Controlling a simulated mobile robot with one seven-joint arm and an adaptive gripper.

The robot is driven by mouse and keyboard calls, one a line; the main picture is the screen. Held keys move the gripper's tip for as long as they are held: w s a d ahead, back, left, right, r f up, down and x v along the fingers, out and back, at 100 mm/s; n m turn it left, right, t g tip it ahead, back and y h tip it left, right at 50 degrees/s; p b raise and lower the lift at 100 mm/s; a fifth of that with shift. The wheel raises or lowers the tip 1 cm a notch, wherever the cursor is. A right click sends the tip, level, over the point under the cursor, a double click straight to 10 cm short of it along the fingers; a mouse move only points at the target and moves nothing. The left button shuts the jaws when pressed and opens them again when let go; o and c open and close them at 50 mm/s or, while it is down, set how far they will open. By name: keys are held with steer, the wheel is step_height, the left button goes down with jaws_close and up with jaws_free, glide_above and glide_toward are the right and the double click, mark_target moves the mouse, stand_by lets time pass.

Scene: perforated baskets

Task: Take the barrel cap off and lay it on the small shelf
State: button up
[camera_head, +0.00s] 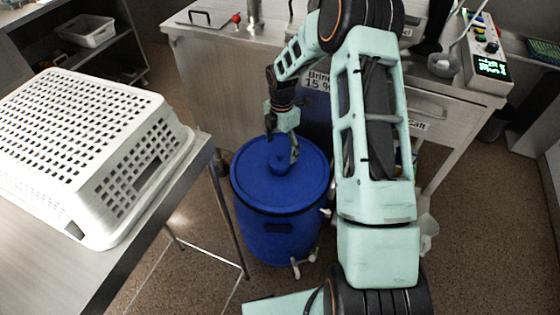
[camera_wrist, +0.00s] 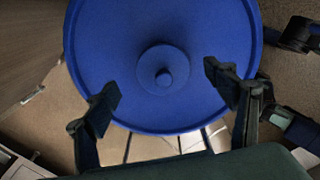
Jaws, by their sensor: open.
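The blue barrel (camera_head: 280,238) stands on the floor between the steel tables. Its round blue cap (camera_head: 252,178) lies flat on top, with a raised round centre and a small knob. In the wrist view the cap (camera_wrist: 110,40) fills the upper middle, with its knob (camera_wrist: 163,77) between and slightly beyond the fingertips. My gripper (camera_head: 284,148) is over the cap, open and empty; its two fingers also show wide apart in the wrist view (camera_wrist: 163,91). A shelf unit (camera_head: 115,62) stands at the upper left; I cannot tell whether this is the small shelf.
A white perforated basket (camera_head: 90,150) lies upside down on the steel table (camera_head: 45,265) at left. A bench (camera_head: 215,75) stands behind the barrel, with a control box (camera_head: 485,55) on it. A blue container labelled "Brine 15 %" (camera_head: 317,82) is close behind the barrel.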

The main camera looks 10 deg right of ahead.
mark_target(281, 153)
steer(key=f, duration=0.4)
steer(key=shift+s+a+f, duration=0.1)
steer(key=shift+s+f, duration=0.15)
steer(key=c, duration=1.2)
